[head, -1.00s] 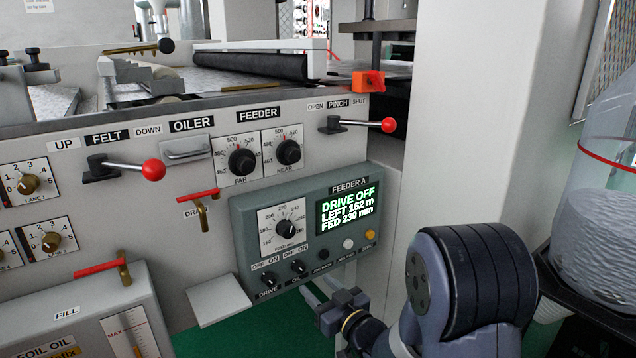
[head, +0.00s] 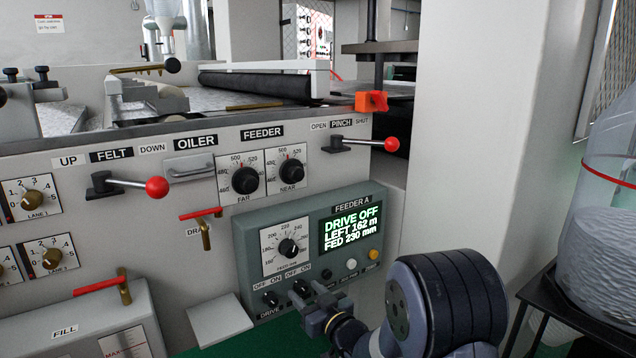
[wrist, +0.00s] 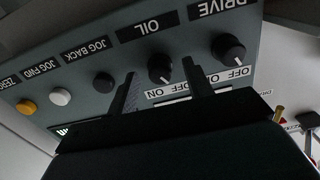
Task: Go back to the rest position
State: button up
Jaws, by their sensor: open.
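My gripper (head: 312,293) is at the lower edge of the Feeder A box (head: 378,205), by the OIL knob. In the wrist view my gripper (wrist: 158,78) has its two dark fingers apart, with nothing held. The OIL knob (wrist: 160,67) shows between the fingertips; I cannot tell if they touch it. Its pointer seems toward OFF. The DRIVE knob (wrist: 229,47) sits beside it, also pointing toward OFF. The box's screen (head: 350,229) reads DRIVE OFF, LEFT 162 m, FED 230 mm.
The red-knobbed pinch lever (head: 391,144) and felt lever (head: 157,187) stick out from the machine front. A grey ledge (head: 220,321) juts out left of the box. A white column (head: 490,130) and a clear container (head: 610,230) stand to the right.

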jog(key=shift+s+d, duration=0.15)
jog(key=p+v, duration=0.1)
jog(key=v, duration=0.9)
jog(key=b+x, duration=0.1)
jog(key=x, duration=0.9)
jog(key=shift+f, duration=0.1)
jog(key=shift+w+a+r+p, duration=0.2)
jog(key=shift+w+r+p, duration=0.1)
jog(key=shift+p, duration=0.2)
jog(key=shift+s+m+p, duration=0.1)
jog(key=shift+m+p, duration=0.7)
jog(key=shift+p, duration=0.1)
jog(key=m+p, duration=0.5)
jog(key=p, duration=0.1)
jog(key=m+p, duration=0.5)
jog(key=p, duration=0.2)
jog(key=v, duration=1.1)
jog(key=shift+f+b, duration=0.2)
jog(key=shift+b, duration=0.15)
jog(key=shift+f, duration=0.1)
